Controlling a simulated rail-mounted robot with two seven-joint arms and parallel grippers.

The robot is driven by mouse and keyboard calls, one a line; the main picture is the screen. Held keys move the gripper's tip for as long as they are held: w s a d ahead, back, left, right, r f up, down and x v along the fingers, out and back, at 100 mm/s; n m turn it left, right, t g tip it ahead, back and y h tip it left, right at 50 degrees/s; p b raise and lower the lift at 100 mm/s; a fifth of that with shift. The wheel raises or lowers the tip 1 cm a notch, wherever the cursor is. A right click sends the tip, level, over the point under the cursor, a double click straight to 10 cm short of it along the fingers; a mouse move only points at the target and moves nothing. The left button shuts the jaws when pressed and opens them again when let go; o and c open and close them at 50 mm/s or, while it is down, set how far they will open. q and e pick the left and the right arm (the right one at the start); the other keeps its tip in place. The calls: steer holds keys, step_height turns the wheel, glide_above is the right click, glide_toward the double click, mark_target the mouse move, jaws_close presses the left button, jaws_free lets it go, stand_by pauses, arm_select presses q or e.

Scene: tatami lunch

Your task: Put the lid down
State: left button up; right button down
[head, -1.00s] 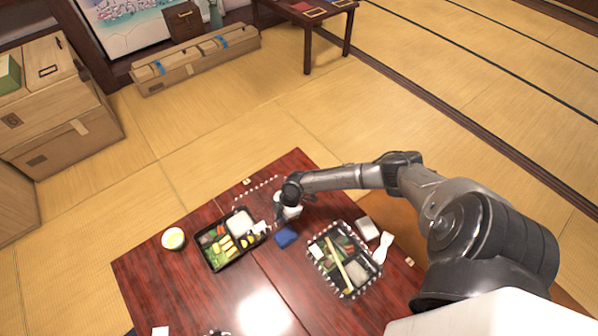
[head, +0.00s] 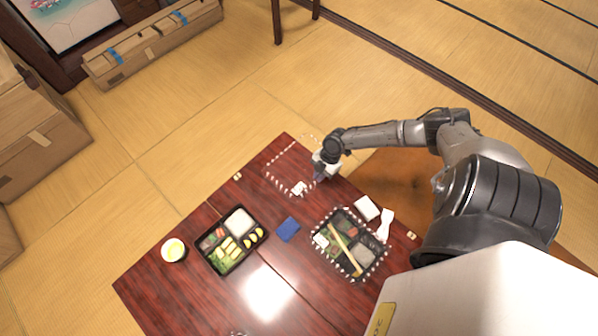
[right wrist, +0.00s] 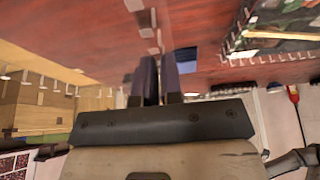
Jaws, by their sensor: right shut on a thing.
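The lid (head: 299,188) is clear, with a dashed black-and-white rim and a small white patch at its near corner. It is at the far corner of the red table, behind the blue cloth. My right gripper (head: 318,178) is shut on its right edge. I cannot tell whether the lid touches the table. In the right wrist view the dark fingers (right wrist: 160,78) are close together, and the clear lid hardly shows between them. My left gripper is not clearly in view.
A second bento (head: 335,277) with a dashed rim, a white block (head: 367,208) and a white spoon-like piece (head: 385,226) are to the right.

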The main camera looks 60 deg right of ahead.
mark_target(304, 176)
steer(key=w+f+b, duration=0.1)
steer(key=w, duration=0.1)
steer(key=w+a+f, duration=0.1)
steer(key=w+a+f+b, duration=0.1)
steer(key=w, duration=0.1)
steer(key=shift+w+f+b, duration=0.3)
steer(key=shift+w+f, duration=0.05)
steer(key=shift+w+a+f, duration=0.1)
steer(key=shift+w+f, duration=0.15)
steer(key=shift+w, duration=0.15)
step_height(304, 176, down, 4)
steer(key=b, duration=0.2)
steer(key=shift+r+b, duration=0.15)
steer(key=shift+b, duration=0.25)
steer(key=shift+f, duration=0.2)
steer(key=c, duration=1.3)
jaws_free()
